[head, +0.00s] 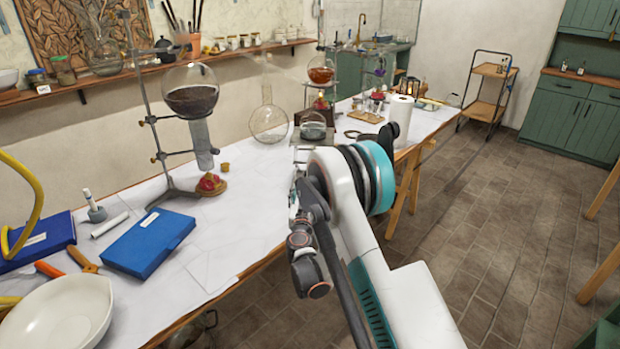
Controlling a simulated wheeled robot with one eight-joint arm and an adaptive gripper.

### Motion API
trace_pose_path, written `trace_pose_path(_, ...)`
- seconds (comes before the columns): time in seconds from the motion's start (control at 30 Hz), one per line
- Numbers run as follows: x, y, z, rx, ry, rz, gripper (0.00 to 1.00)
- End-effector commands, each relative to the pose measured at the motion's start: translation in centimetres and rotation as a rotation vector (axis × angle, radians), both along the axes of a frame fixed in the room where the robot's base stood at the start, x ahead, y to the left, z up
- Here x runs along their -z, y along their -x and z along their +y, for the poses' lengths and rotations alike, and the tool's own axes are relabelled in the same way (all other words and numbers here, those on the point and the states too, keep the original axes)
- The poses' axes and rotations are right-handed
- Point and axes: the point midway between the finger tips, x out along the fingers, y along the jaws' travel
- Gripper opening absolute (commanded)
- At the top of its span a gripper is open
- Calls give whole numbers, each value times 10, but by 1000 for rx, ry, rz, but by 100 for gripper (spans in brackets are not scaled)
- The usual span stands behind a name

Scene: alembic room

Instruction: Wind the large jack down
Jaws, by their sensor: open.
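A lab jack (300,139) stands on the white-topped bench, just beyond the end of my arm. Its flat top shows, with a squat glass vessel (313,126) on it. Most of the jack's lower part, including any knob, is hidden behind my arm. I cannot tell how high it stands. My arm reaches up from the lower right and ends over the bench's front edge beside the jack. My gripper's fingers cannot be made out behind the wrist and dark links, so I cannot tell whether they touch the jack.
A round flask (269,121) stands left of the jack. A stand holds a dark-filled flask (190,91) further left. A blue case (149,243) and a white bowl (59,315) lie nearer. A paper roll (400,115) stands to the right. The tiled floor (480,200) at right is open.

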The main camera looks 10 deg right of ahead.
Motion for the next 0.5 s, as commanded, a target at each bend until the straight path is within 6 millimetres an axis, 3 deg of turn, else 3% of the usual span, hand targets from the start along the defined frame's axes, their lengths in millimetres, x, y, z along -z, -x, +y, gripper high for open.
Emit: trace_pose_path(0.5,2,-93,-28,2,0,1,64)
